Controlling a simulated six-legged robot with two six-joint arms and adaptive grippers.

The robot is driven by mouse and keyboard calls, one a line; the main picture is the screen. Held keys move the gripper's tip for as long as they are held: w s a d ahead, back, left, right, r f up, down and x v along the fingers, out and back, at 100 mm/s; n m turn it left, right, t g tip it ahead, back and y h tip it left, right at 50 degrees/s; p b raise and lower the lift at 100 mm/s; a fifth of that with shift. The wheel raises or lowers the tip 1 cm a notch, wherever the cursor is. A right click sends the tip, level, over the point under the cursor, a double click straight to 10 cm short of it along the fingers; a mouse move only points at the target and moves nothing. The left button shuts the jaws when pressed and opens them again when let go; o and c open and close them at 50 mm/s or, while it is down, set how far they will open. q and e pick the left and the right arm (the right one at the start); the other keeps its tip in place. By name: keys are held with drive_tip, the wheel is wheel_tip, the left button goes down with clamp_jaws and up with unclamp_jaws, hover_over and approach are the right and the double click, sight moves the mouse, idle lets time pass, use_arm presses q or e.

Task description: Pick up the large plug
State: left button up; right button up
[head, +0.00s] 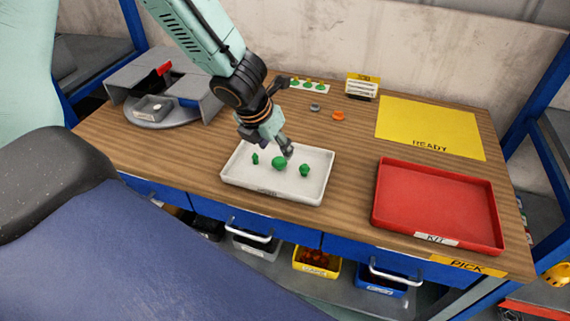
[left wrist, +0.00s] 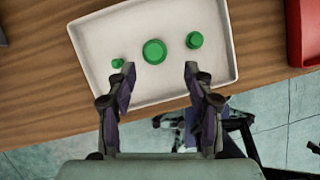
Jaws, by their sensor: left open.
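Three green plugs stand apart in a white tray on the wooden bench. The large plug (head: 279,163) is the middle one; it also shows in the left wrist view (left wrist: 154,51) as the widest round top. The small plug (head: 255,158) is to its left and the medium plug (head: 304,170) to its right. My left gripper (head: 274,146) is open and empty above the tray. In the left wrist view, its fingertips (left wrist: 159,69) are spread, with the large plug ahead of the gap between them. My right gripper is not in view.
The white tray (head: 233,178) has a low rim. A red kit tray (head: 436,205) lies to the right, with a yellow ready mat (head: 430,126) behind it. Grey and orange rings (head: 338,115) lie behind the white tray. A grey fixture (head: 150,110) stands at the left.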

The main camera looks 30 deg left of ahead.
sight(280, 159)
use_arm(q)
drive_tip(key=f, duration=0.1)
drive_tip(key=b, duration=0.1)
drive_tip(key=a+f, duration=0.1)
drive_tip(key=shift+w+f, duration=0.3)
drive_tip(key=shift+w, duration=0.1)
drive_tip(key=shift+w+d+f+b, duration=0.3)
drive_tip(key=shift+d+b, duration=0.1)
drive_tip(key=f, duration=0.1)
drive_tip(key=w+f+b, duration=0.1)
drive_tip(key=f, duration=0.1)
drive_tip(key=a+f+b, duration=0.1)
drive_tip(key=shift+w+f, duration=0.15)
drive_tip(key=shift+w, duration=0.15)
drive_tip(key=shift+d, duration=0.35)
drive_tip(key=shift+c, duration=0.6)
drive_tip(key=shift+a, duration=0.25)
drive_tip(key=c, duration=0.5)
drive_tip(key=shift+d, duration=0.2)
drive_tip(key=shift+c, duration=0.4)
drive_tip(key=shift+r, duration=0.2)
